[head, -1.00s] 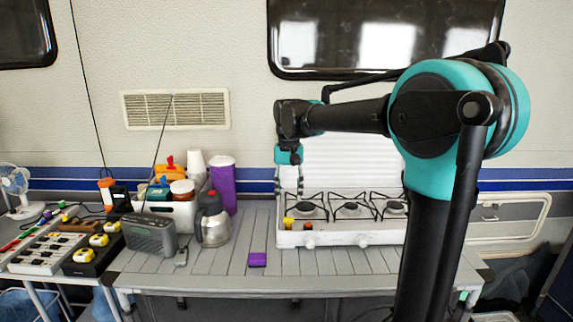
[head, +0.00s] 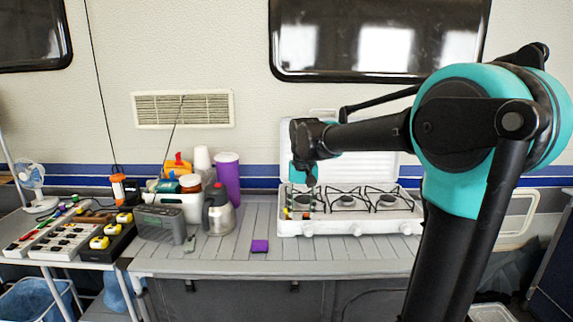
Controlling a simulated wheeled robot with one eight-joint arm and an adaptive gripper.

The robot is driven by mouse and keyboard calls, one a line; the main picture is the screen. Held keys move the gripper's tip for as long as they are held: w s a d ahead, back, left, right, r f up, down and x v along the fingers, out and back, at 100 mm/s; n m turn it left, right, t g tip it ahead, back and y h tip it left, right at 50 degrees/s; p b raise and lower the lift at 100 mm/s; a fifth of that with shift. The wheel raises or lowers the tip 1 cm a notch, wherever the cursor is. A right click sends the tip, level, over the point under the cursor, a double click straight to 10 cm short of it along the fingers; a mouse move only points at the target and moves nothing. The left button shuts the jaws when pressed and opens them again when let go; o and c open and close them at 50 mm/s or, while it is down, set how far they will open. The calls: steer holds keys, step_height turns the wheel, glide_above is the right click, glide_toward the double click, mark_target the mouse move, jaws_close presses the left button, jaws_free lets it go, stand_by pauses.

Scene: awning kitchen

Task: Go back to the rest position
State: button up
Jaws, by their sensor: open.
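My arm comes in from the right, and its dark wrist hangs in front of the stove's left end. My gripper (head: 303,196) points down at the end of it, small in the head view, open, with nothing visible in it. Its fingertips are hard to make out against the white stove (head: 350,227). I cannot tell how far it is above or in front of the left burner. Part of the stove's lid is hidden behind my arm.
A purple block (head: 260,246) lies on the slatted table (head: 340,258), with bare room around it. A side table (head: 20,258) holds several small items.

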steer(key=s+d+f+t, duration=0.1)
steer(key=s+d+f, duration=0.6)
steer(key=s+f, duration=0.2)
steer(key=s+d+f+t, duration=0.2)
steer(key=s+d+f, duration=0.5)
steer(key=s+f, duration=0.2)
steer(key=shift+s+d+f+t, duration=0.3)
steer(key=shift+s+f, duration=0.1)
steer(key=shift+f, duration=0.2)
